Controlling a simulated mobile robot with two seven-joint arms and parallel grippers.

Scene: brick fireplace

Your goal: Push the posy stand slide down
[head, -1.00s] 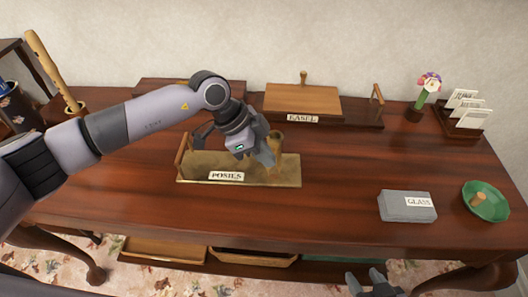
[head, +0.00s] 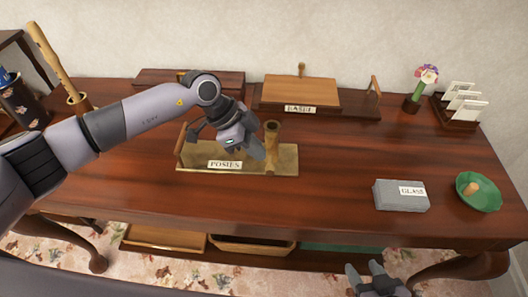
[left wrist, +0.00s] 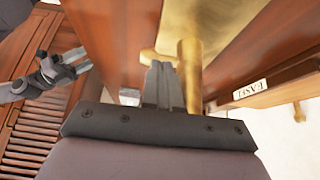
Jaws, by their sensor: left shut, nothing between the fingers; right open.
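The posy stand is a flat brass-coloured tray (head: 286,163) labelled POSIES on the table. An upright brass tube (head: 271,150) stands at its right part, and a wooden post (head: 179,145) at its left end. My left gripper (head: 258,151) is shut and empty over the tray, just left of the tube. In the left wrist view the closed fingers (left wrist: 163,78) are beside the tube (left wrist: 190,72); I cannot tell whether they touch. The tray also shows there (left wrist: 213,22). My right gripper (head: 372,276) is open, low in front of the table.
A wooden stand labelled EASEL (head: 300,93) is behind the posy stand. A grey block labelled GLASS (head: 400,195) and a green dish (head: 479,192) are at right. A flower holder (head: 424,85) and a card rack (head: 462,105) stand at the back right. The table between tray and block is clear.

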